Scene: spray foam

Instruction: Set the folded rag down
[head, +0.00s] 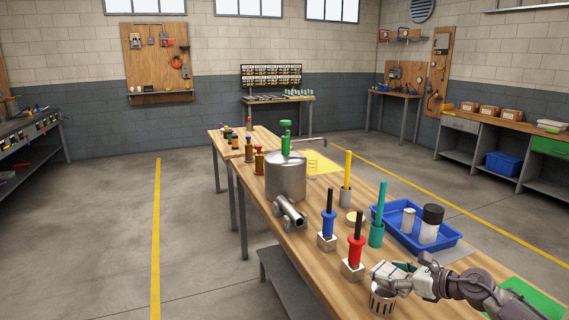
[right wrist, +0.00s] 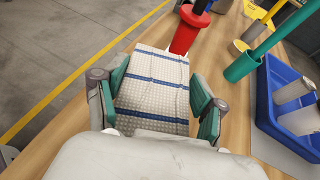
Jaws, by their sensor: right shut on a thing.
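The folded rag (right wrist: 152,85) is whitish with blue stripes. In the right wrist view it lies between the teal-padded fingers of my right gripper (right wrist: 158,92), which is shut on it. In the head view my right gripper (head: 398,276) is over the near right part of the wooden workbench (head: 325,268), beside the red-handled tool (head: 355,252). My left gripper is not in view.
A blue-handled tool (head: 328,225), a teal tube (head: 377,234) and a blue tray (head: 450,238) with canisters stand close by. A metal tank (head: 286,180) is farther back. The bench's left front strip is bare.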

